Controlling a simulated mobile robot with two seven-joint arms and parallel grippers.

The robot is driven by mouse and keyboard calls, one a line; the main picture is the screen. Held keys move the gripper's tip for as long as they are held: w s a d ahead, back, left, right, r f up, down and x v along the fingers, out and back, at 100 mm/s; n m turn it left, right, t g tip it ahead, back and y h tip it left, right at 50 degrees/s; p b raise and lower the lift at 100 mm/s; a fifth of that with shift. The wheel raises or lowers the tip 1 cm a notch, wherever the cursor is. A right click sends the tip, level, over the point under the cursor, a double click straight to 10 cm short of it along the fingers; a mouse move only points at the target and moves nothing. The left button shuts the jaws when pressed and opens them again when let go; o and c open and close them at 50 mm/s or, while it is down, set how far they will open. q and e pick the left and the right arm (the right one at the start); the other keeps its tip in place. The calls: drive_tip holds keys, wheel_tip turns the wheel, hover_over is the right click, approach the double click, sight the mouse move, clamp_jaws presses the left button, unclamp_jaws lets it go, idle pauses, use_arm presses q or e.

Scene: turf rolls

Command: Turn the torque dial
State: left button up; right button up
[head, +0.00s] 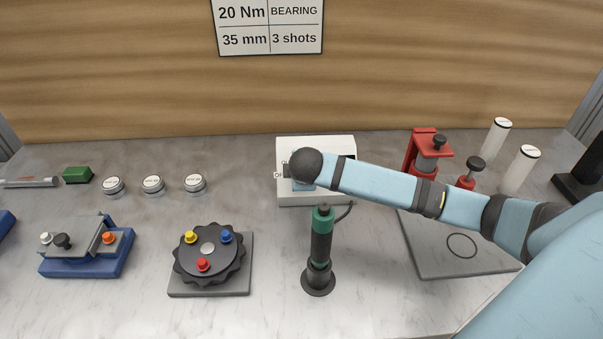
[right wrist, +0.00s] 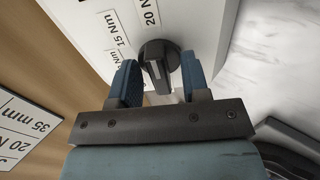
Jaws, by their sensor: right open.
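The torque dial (right wrist: 158,60) is a black round knob with a raised bar grip on the face of a white box (head: 339,190). In the right wrist view the box face carries printed labels, including 15 Nm and 20 Nm. I cannot tell which label the dial points to. My right gripper (right wrist: 158,72) is open, its two blue fingers on either side of the knob, with visible gaps. In the head view my right wrist hides the dial and most of the gripper. My left gripper is not in view.
A sign (head: 268,27) on the wooden wall reads 20 Nm, BEARING, 35 mm, 3 shots. A green and black tool (head: 321,248) stands in front of the box. A black rotary fixture (head: 208,262) sits left of it, and a red press (head: 427,150) stands right of the box.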

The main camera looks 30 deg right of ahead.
drive_tip(key=v, duration=1.3)
drive_tip(key=shift+s+r, duration=0.15)
drive_tip(key=shift+a, duration=0.1)
